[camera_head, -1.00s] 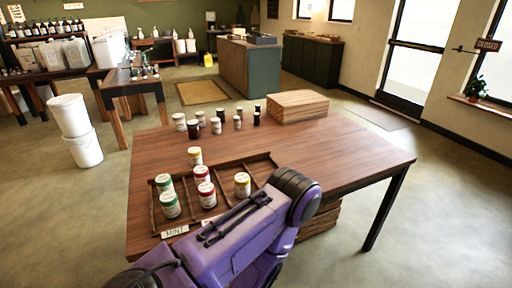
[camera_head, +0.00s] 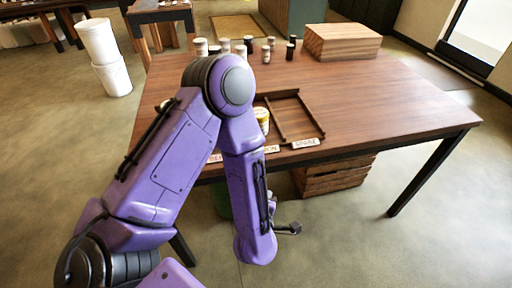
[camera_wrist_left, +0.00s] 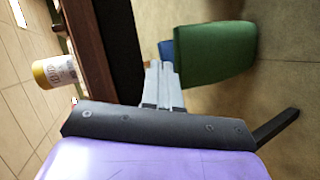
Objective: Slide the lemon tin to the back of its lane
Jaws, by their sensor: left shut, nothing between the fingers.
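The lemon tin (camera_head: 262,115), white with a yellow lid, stands in its lane of the wooden tray (camera_head: 312,116) in the head view, partly behind my purple arm. A yellow-lidded tin (camera_wrist_left: 55,71) also shows at the left of the left wrist view, near the dark table edge. My left gripper (camera_wrist_left: 162,70) is shut and empty, beside the table edge and apart from that tin. The arm hides most of the tray's left side and the other tins. My right gripper is not in view.
A green bucket (camera_wrist_left: 215,55) is just beyond my left fingertips in the wrist view. A wooden block (camera_head: 342,41) and several small jars (camera_head: 225,45) stand at the table's back. A wooden crate (camera_head: 335,175) is under the table. The table's right side is clear.

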